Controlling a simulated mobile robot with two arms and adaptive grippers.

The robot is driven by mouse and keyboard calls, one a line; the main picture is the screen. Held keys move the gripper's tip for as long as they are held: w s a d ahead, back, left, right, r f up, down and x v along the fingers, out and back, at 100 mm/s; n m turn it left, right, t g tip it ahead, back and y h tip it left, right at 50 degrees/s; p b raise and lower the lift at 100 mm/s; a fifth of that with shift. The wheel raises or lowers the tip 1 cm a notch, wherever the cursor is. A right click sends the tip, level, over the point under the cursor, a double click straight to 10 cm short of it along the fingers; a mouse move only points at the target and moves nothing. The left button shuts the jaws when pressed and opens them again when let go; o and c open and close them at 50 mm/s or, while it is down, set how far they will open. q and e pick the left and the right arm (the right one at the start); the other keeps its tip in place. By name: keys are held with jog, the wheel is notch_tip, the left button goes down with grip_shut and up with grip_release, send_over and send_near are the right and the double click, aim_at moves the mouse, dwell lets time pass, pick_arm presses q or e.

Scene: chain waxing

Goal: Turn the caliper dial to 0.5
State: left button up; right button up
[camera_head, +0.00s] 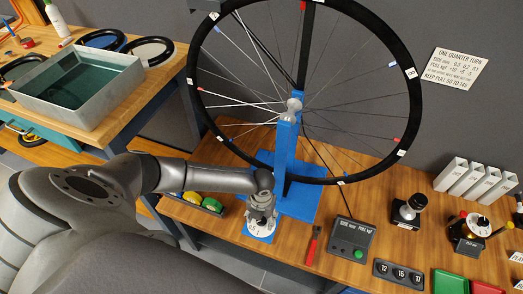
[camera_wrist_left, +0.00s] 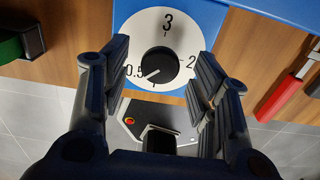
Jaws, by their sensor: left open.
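The dial is a white disc (camera_wrist_left: 160,30) on a blue base plate, with a black knob (camera_wrist_left: 158,62) at its centre. The marks 3, 2 and 0.5 are readable. The knob's white pointer line points to the lower left, close to and slightly below the 0.5 mark. My left gripper (camera_wrist_left: 160,70) is open, its fingers on either side of the knob and apart from it in the picture. In the head view, my left gripper (camera_head: 262,217) hangs over the dial (camera_head: 258,232), hiding much of it. My right gripper is not in view.
A spoked wheel (camera_head: 412,100) stands in a blue stand (camera_head: 287,150) behind the dial. A red-handled tool (camera_head: 313,246) and a dark readout box (camera_head: 351,240) lie to its right. A tray of coloured items (camera_head: 192,203) is to its left. A metal basin (camera_head: 85,108) sits on the left bench.

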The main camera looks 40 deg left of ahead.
pick_arm(q)
notch_tip(320, 180, up, 11)
dwell(0.4)
dwell(0.4)
